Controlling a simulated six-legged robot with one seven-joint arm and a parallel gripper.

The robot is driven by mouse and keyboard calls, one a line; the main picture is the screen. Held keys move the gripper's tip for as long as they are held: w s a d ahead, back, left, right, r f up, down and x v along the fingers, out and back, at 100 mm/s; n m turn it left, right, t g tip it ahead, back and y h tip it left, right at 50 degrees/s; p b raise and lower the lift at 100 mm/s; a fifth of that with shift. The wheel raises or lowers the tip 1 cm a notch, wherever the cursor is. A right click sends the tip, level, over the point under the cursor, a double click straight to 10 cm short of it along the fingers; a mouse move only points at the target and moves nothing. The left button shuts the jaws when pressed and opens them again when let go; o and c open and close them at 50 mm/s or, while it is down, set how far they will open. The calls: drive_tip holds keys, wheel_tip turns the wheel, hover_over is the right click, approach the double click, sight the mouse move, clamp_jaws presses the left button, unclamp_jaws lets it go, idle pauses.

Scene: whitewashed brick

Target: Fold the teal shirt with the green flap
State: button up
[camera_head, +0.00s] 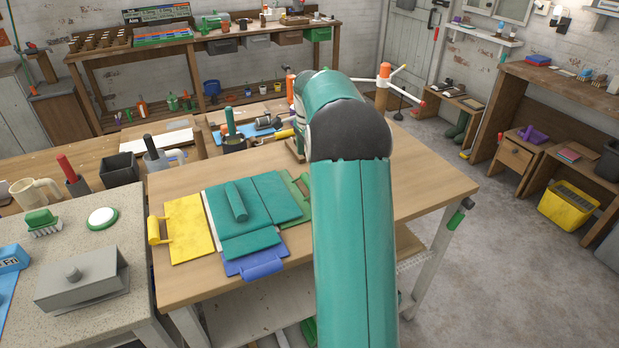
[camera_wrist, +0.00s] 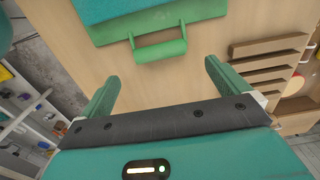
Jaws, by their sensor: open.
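The teal shirt (camera_head: 270,195) lies on the folding board on the wooden table, with a narrow folded piece on top of it. The green flap (camera_head: 293,216) shows at the shirt's right edge, partly hidden by my arm. In the wrist view the green flap's handle (camera_wrist: 160,49) lies beyond my open gripper (camera_wrist: 158,80), roughly between the lines of its two fingers and not held. A corner of the shirt (camera_wrist: 130,10) shows past it. The yellow flap (camera_head: 189,228) lies flat at the left, and the blue flap (camera_head: 254,264) at the front. My gripper is hidden in the head view.
The wooden table (camera_head: 425,180) is bare right of my arm. A wooden slatted rack (camera_wrist: 268,62) stands right of my gripper in the wrist view. A dark pot with tools (camera_head: 234,144) stands behind the board. A speckled bench (camera_head: 140,240) with a grey box adjoins at left.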

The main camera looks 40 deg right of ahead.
sight(291, 190)
wheel_tip(291, 190, down, 8)
drive_tip(key=shift+r, duration=0.15)
